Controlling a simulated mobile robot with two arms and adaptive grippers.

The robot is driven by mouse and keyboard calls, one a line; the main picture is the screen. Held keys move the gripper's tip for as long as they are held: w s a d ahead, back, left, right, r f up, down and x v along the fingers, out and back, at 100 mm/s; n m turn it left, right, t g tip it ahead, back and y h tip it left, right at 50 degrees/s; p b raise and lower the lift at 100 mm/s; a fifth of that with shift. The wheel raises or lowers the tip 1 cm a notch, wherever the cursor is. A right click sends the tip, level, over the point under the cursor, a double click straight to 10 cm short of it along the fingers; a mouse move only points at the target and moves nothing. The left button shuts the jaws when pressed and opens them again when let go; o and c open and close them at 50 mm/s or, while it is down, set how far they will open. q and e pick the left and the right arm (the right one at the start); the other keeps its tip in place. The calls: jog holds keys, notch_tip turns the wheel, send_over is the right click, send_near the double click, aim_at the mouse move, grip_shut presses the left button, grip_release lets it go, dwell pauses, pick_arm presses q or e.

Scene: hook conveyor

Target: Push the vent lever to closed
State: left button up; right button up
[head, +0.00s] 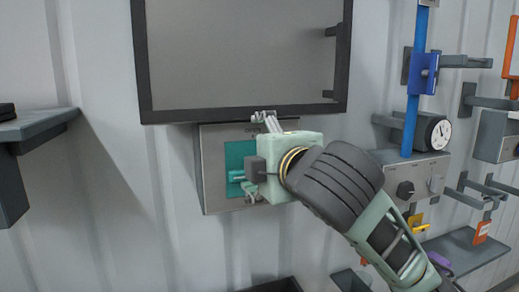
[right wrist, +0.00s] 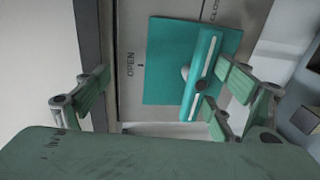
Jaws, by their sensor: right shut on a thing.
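The vent lever is a teal bar with a pale stripe (right wrist: 203,75). It stands on a teal plate (right wrist: 165,55) on a grey vent panel (head: 215,150) below the dark-framed board. The panel reads "OPEN" (right wrist: 130,65) and, partly cut off, "CLOSED" (right wrist: 214,10). In the right wrist view the bar runs nearly upright, slightly tilted, at the plate's right part. My right gripper (head: 254,155) is at the panel, shut on the lever, with two green finger pads against the bar's right side and one finger farther left. It hides much of the lever in the head view. My left gripper is not in view.
A large dark-framed board (head: 240,55) hangs just above the panel. At right are a blue upright bar (head: 416,80), a round dial (head: 437,133), wall hooks and a knob box (head: 420,180). A grey shelf (head: 40,122) juts out at left. The wall between is clear.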

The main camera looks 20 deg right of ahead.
jog(key=shift+s+r+t, duration=0.3)
jog(key=shift+s+r, duration=0.3)
jog(key=shift+r, duration=0.3)
jog(key=shift+c, duration=0.7)
jog(key=shift+s+a, duration=0.1)
jog(key=shift+s, duration=0.45)
jog(key=c, duration=0.3)
jog(key=s, duration=0.4)
jog(key=shift+s+a+r, duration=0.1)
jog(key=shift+a+r, duration=0.15)
jog(key=shift+r, duration=0.15)
jog(key=c, duration=0.3)
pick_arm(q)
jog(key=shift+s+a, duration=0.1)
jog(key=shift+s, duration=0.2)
pick_arm(e)
jog(key=s, duration=0.1)
jog(key=s+f, duration=0.1)
jog(key=shift+s+d, duration=0.2)
jog(key=shift+s, duration=0.2)
jog(key=shift+s, duration=0.15)
